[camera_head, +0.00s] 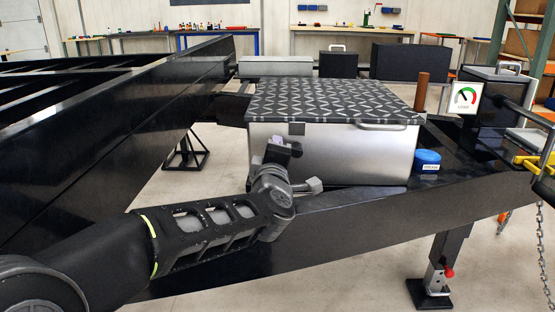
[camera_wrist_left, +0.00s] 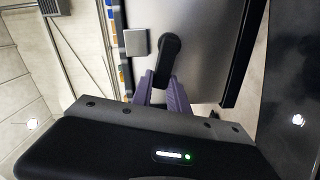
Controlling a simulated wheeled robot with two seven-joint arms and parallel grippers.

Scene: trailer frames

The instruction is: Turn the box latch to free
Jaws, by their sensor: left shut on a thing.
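The silver metal box (camera_head: 350,152) stands on the black trailer frame, its patterned dark lid (camera_head: 330,100) down. A small grey square plate (camera_head: 296,128) sits at the top of its front face and also shows in the left wrist view (camera_wrist_left: 137,42). The latch, a black handle (camera_wrist_left: 169,48), is on the front face beside that plate. My left gripper (camera_wrist_left: 161,85), with purple fingers, is shut on the free end of the latch handle. In the head view my left gripper (camera_head: 277,151) is at the box front and partly hides the latch. My right gripper is not in view.
The black trailer beam (camera_head: 400,208) runs below and in front of the box. A gauge sign (camera_head: 466,98) and a chain (camera_head: 541,245) are at the right.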

